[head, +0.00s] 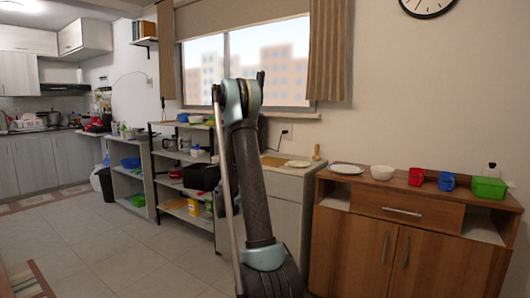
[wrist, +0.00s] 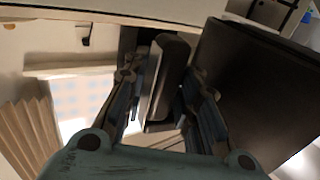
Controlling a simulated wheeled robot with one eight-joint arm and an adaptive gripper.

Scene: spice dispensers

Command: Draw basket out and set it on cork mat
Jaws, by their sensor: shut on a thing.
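In the wrist view my gripper (wrist: 165,75) is shut around a dark and grey handle (wrist: 170,85), which I take to be the basket's handle. A large black body (wrist: 255,90) is right beside it, filling the right of that view. The rest of the basket is hidden, so I cannot tell how far out it is. In the head view a black appliance (head: 201,177) shows left of my arm on the shelf unit; my gripper is hidden there. A tan patch (head: 272,161) on the white cabinet top may be the cork mat, partly hidden by my arm.
A pale plate (head: 299,163) and a wooden item (head: 316,153) are on the white cabinet (head: 289,190). A brown sideboard (head: 400,245) at right bears a plate, a bowl, mugs and a green tub. Open shelves (head: 180,205) hold several items. Floor at left is clear.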

